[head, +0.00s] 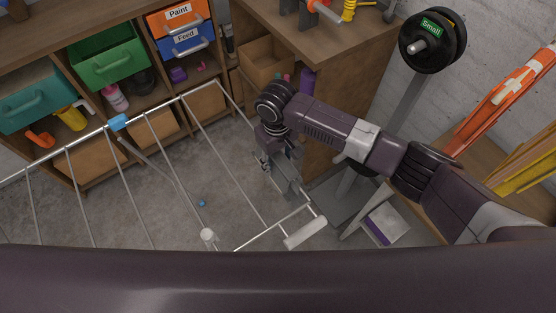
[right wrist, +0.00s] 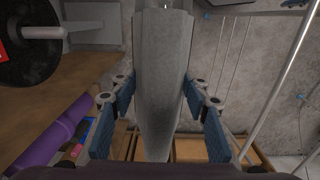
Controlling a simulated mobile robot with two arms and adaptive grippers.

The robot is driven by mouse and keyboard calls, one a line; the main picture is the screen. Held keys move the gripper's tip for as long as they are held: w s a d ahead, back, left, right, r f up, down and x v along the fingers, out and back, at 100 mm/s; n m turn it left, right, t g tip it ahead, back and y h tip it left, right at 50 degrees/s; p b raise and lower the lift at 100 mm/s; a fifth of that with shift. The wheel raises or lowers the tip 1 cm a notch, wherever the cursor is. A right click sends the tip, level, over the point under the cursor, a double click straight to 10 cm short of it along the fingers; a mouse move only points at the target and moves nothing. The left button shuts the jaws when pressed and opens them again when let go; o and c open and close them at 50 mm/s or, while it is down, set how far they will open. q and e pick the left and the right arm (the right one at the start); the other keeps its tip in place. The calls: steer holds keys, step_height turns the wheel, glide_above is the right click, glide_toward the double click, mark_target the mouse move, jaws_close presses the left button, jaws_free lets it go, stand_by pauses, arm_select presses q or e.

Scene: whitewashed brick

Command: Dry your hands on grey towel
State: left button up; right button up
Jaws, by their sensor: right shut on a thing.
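The grey towel (right wrist: 160,85) is a long narrow grey strip between the blue-padded fingers of my right gripper (right wrist: 163,112) in the right wrist view. In the head view my right gripper (head: 278,150) reaches in from the right, at the right end of the metal drying rack (head: 306,232). A grey piece of the towel (head: 284,176) shows just below the gripper, close to the rack's bars. The gripper is shut on the towel. Whether the towel touches the rack cannot be told. My left gripper is not in view.
A wooden shelf with a green bin (head: 108,58), an orange Paint bin (head: 180,18) and a blue Feed bin (head: 188,41) stands behind the rack. A weight stand with black plates (head: 432,48) is at the right. A small blue ball (head: 202,203) lies on the floor.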

steer(key=o, duration=1.5)
step_height(320, 180, up, 11)
steer(key=shift+a+f, duration=0.1)
steer(key=shift+r, duration=0.65)
steer(key=shift+s, duration=0.1)
